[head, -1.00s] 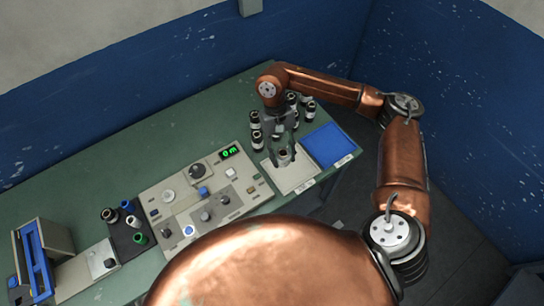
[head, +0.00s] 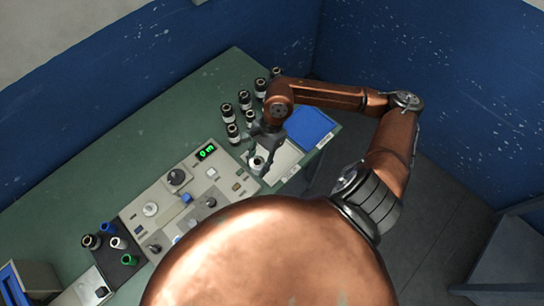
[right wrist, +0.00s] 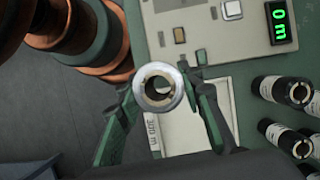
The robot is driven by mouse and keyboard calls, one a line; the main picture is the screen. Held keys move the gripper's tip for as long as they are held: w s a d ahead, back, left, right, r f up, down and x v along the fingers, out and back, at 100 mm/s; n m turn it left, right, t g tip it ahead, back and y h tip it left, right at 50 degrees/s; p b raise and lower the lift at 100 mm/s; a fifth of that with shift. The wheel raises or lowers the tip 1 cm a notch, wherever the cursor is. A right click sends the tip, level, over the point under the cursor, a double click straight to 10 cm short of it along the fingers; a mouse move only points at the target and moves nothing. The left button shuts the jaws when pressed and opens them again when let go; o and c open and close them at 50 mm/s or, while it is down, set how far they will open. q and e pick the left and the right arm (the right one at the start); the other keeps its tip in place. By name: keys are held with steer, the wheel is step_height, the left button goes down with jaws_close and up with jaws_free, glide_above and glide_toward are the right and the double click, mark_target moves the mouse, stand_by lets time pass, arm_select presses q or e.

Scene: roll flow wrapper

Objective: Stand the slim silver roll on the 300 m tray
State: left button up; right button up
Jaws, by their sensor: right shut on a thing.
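The slim silver roll (head: 258,163) is upright in my right gripper (head: 260,152), near the left side of the white 300 m tray (head: 284,158). In the right wrist view the silver roll (right wrist: 158,86) shows its round end and hollow core between the fingertips of the right gripper (right wrist: 160,88). The tray (right wrist: 190,132), with its "300 m" label, lies partly behind the roll and fingers there. I cannot tell whether the roll's base touches anything. My left gripper is out of view.
Several black-and-white rolls (head: 245,100) stand close behind the tray. A blue tray (head: 312,125) lies beside it on the right. A control panel (head: 180,205) with knobs and a "0 m" display is to the left. A black holder (head: 130,258) with small rolls is farther left.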

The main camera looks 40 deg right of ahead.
steer(key=s+m+t, duration=0.2)
steer(key=s+m, duration=0.1)
steer(key=m, duration=0.2)
glide_above(275, 158)
steer(key=a, duration=0.1)
steer(key=f, duration=0.8)
steer(key=shift+w+a+f, duration=0.1)
steer(key=shift+w+f, duration=0.2)
steer(key=shift+w+d+f, duration=0.3)
steer(key=shift+d+f, duration=0.1)
steer(key=shift+f, duration=0.25)
step_height(275, 158, down, 3)
steer(key=shift+p, duration=0.5)
